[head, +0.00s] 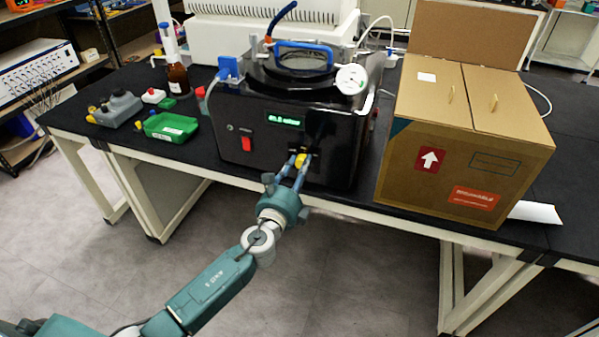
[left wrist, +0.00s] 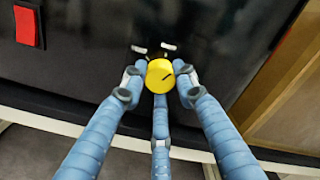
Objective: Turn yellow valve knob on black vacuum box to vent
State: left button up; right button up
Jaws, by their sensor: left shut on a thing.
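The black vacuum box (head: 265,125) stands on the black bench, with a lit green display, a red switch and a round gauge on top. Its yellow valve knob (head: 300,160) is low on the front, right of centre. My left gripper (head: 297,167) reaches up to the knob from the front. In the left wrist view the knob (left wrist: 159,76) sits between the blue fingers of my left gripper (left wrist: 160,84), which are shut on it. A dark mark on the knob's face slants up to the right. Two pale marks show above the knob. My right gripper is not in view.
A cardboard box (head: 465,145) stands close to the right of the vacuum box. A green tray (head: 170,127), a grey device (head: 117,108) and a brown bottle (head: 178,80) are to the left. The bench's front edge runs just below the vacuum box.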

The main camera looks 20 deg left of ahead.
pick_arm(q)
jog(key=n+b, duration=0.1)
jog(key=n, duration=1.7)
jog(key=shift+d, duration=0.2)
dwell(0.4)
jog(key=o, duration=1.1)
jog(key=shift+r, duration=0.1)
jog(key=shift+o, duration=0.2)
jog(key=s, duration=1.2)
jog(key=shift+a, duration=0.15)
